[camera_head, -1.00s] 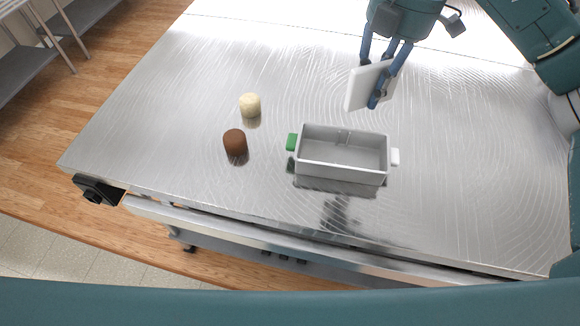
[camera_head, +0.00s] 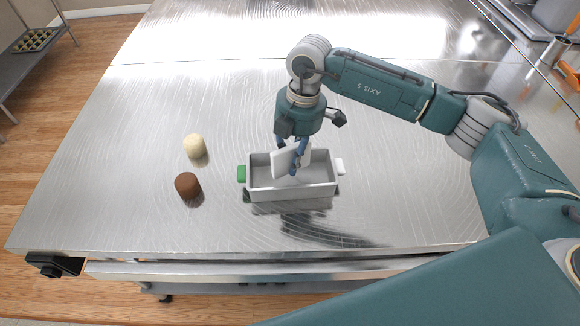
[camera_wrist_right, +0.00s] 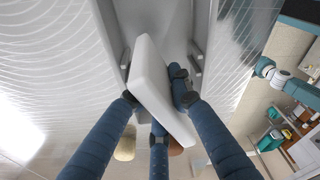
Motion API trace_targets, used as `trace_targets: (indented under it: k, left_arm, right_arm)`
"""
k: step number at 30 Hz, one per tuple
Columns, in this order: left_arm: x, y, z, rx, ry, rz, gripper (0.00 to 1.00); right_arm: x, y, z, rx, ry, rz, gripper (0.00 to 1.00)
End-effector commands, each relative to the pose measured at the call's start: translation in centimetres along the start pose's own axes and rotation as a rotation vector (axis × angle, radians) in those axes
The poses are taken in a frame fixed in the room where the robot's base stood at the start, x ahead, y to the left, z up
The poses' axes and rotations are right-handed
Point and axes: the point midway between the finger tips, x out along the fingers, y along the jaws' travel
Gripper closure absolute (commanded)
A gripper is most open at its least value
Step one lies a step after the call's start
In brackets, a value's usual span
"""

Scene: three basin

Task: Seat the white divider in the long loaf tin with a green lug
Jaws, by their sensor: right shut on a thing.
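The long loaf tin (camera_head: 318,190) is grey, with a green lug (camera_head: 241,174) at its left end and a white lug (camera_head: 339,166) at its right end. My right gripper (camera_head: 296,166) is shut on the white divider (camera_head: 282,163) over the tin. In the right wrist view, the divider (camera_wrist_right: 158,88) is a flat white slab lying askew between the tin walls, not lined up with the small ribs (camera_wrist_right: 195,66) on the facing walls. Whether its lower edge is inside the tin or touches it, I cannot tell. My left gripper is not in view.
A cream cylinder (camera_head: 194,146) and a brown cylinder (camera_head: 187,185) stand left of the tin on the shiny metal table (camera_head: 120,190). The table's front edge lies below the tin. Much of the tabletop around them is clear.

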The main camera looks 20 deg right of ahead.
Motion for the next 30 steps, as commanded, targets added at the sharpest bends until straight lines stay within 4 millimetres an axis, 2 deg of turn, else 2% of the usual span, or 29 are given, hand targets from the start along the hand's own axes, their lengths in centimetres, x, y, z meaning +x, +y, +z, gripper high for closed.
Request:
trace_targets:
  k: [6,9,20,21,23,24,30]
  left_arm:
    - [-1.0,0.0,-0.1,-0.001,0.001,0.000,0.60]
    - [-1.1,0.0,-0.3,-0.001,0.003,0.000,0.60]
    - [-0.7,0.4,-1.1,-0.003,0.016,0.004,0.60]
    - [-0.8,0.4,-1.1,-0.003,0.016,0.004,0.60]
    - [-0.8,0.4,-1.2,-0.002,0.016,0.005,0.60]
    - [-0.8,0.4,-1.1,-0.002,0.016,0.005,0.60]
    - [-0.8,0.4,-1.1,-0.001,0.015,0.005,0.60]
  right_arm:
    - [3.1,-0.1,0.4,0.000,0.001,-0.005,1.00]
    - [3.9,-0.1,0.6,0.000,0.000,-0.003,1.00]
    - [4.4,-0.1,0.6,0.000,0.000,-0.002,1.00]
    - [4.4,-0.1,0.6,0.000,0.000,-0.002,0.77]
    - [4.3,-0.1,0.6,0.000,0.000,-0.002,0.65]
    - [4.3,-0.1,0.6,0.000,0.000,-0.002,0.62]
    - [4.3,-0.1,0.6,0.000,0.000,-0.002,0.62]
